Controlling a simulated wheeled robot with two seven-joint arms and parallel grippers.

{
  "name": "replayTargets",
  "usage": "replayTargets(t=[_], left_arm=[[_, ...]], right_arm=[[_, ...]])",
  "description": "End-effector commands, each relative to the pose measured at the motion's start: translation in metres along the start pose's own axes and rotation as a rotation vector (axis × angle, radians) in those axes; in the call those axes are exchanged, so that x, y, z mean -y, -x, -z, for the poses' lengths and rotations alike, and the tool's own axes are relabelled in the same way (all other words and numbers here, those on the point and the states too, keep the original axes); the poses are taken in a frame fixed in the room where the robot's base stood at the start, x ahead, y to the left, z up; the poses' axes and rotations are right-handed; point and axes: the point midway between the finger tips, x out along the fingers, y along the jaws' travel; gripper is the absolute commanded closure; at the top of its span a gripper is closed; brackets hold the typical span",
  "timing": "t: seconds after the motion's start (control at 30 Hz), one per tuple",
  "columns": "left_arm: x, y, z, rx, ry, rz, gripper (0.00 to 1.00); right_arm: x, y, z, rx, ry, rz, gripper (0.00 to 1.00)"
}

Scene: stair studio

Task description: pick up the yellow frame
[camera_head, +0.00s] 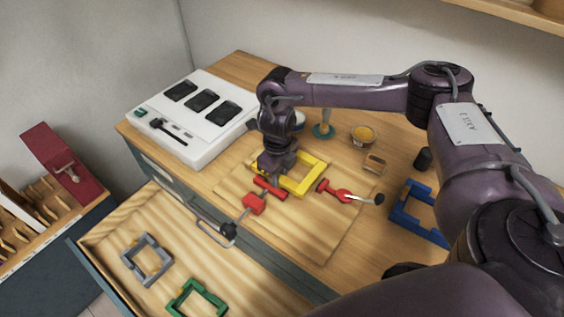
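The yellow frame (316,178) lies on a light wooden board (307,230) on the workbench. Its left part is hidden by my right gripper (275,168), which points down over that side. The gripper's fingertips are hidden by the hand and wrist, so I cannot tell whether they are open, shut or touching the frame. Red clamp-like pieces (254,203) lie just below the gripper, and another red piece with a dark-tipped handle (342,194) is right of the frame. My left gripper is not in view.
A white box with black panels (195,115) stands at the back left. A blue frame (420,212) lies right. An open drawer (110,228) holds a grey frame (146,258) and a green frame (196,300). Small cups (362,134) sit behind the board.

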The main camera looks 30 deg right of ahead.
Motion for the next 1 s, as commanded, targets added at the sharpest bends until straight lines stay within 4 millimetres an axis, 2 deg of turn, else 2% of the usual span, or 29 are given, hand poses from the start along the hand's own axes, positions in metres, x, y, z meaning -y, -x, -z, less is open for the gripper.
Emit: replayTargets(t=[0.03, 0.1, 0.4, 0.57, 0.67, 0.77, 0.83, 1.0], left_arm=[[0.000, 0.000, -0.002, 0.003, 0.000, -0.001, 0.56], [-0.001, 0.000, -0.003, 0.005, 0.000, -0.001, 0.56], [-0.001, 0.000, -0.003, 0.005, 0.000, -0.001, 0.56], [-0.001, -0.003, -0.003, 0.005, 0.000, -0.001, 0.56], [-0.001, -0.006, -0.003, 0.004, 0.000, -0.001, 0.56], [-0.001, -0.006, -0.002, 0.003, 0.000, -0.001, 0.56], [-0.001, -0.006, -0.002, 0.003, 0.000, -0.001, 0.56], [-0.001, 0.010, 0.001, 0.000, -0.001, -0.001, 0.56]], right_arm=[[0.000, 0.000, 0.000, 0.001, 0.000, 0.000, 0.90], [0.000, 0.000, 0.000, 0.001, 0.000, 0.001, 0.99], [0.001, 0.002, -0.001, 0.003, -0.001, 0.001, 1.00], [0.001, 0.011, -0.002, 0.005, -0.001, 0.001, 1.00], [0.001, 0.024, -0.002, 0.007, -0.001, 0.002, 1.00], [0.001, 0.046, -0.003, 0.010, 0.000, 0.002, 1.00], [0.001, 0.065, -0.003, 0.011, 0.000, 0.004, 1.00], [0.001, 0.116, -0.003, 0.010, 0.002, 0.006, 1.00]])
